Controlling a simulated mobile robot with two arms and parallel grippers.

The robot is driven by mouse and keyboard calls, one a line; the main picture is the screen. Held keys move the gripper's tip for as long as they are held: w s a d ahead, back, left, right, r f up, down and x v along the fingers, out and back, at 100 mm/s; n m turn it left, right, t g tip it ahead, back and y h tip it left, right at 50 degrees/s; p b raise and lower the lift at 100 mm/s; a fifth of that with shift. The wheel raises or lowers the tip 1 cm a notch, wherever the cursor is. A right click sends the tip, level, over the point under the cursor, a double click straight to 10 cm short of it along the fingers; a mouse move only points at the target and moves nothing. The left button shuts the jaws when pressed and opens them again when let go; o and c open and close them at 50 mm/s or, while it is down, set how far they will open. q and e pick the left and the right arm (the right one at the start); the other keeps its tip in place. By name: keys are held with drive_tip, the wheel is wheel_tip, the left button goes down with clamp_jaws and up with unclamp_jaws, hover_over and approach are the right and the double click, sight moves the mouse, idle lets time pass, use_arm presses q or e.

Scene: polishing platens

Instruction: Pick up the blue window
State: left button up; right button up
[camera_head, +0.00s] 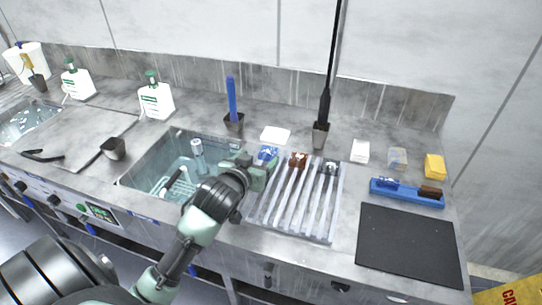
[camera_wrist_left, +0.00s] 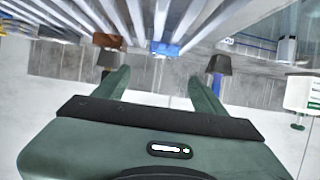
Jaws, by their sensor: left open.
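A small blue piece, which looks like the blue window (camera_head: 267,153), sits at the back left end of the clear ribbed rack (camera_head: 322,225). It also shows in the left wrist view (camera_wrist_left: 165,48), above and between the two fingers. My left gripper (camera_head: 262,168) is just in front of the blue piece, over the rack's left edge. In the left wrist view the green fingers (camera_wrist_left: 158,82) are spread apart with nothing between them. I cannot tell how far the fingertips are from the blue piece. My right gripper is not in view.
A brown piece (camera_head: 298,159) and a dark piece (camera_head: 330,167) sit beside it on the rack. A sink (camera_head: 160,165) lies left, a black mat (camera_head: 410,245) right. A blue tray (camera_head: 407,196) holds small pieces. Tools in dark holders (camera_head: 234,121) stand behind.

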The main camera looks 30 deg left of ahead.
sight(268, 152)
use_arm(q)
drive_tip(key=w+f, duration=0.2)
drive_tip(key=shift+w+a+f, duration=0.1)
drive_tip(key=shift+w+a, duration=0.2)
drive_tip(key=shift+x, duration=3.1)
drive_tip(key=shift+a, duration=0.15)
drive_tip(key=c, duration=1.5)
drive_tip(key=shift+c, duration=0.2)
